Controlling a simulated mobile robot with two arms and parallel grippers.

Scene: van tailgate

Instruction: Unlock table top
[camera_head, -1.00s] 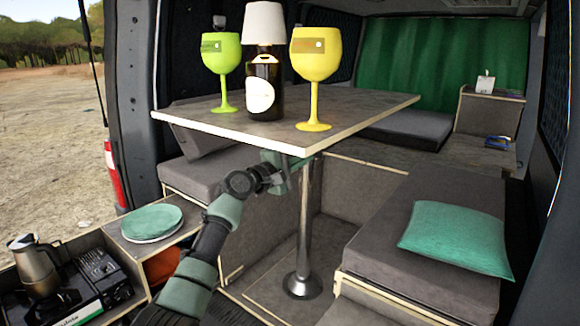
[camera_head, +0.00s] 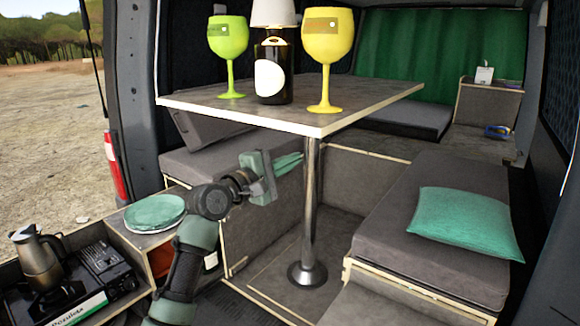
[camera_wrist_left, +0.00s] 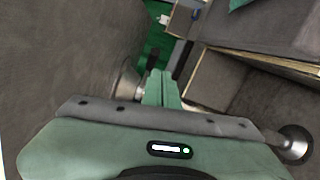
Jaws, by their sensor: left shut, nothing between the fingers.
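The table top (camera_head: 205,105) is a grey board with a pale edge, lying level on a single metal leg (camera_head: 312,210). The leg stands on a round foot on the van floor. My left gripper (camera_head: 301,158) is shut and empty, below the table top and just left of the leg in the head view. Its green fingers also show closed together in the left wrist view (camera_wrist_left: 162,82). My right gripper is not in view.
On the table top stand a green glass (camera_head: 228,45), a dark bottle (camera_head: 272,75) under a white lampshade, and a yellow glass (camera_head: 327,50). A bench with a green cushion (camera_head: 465,217) is at right. Plates (camera_head: 154,212) and a stove (camera_head: 85,285) are at lower left.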

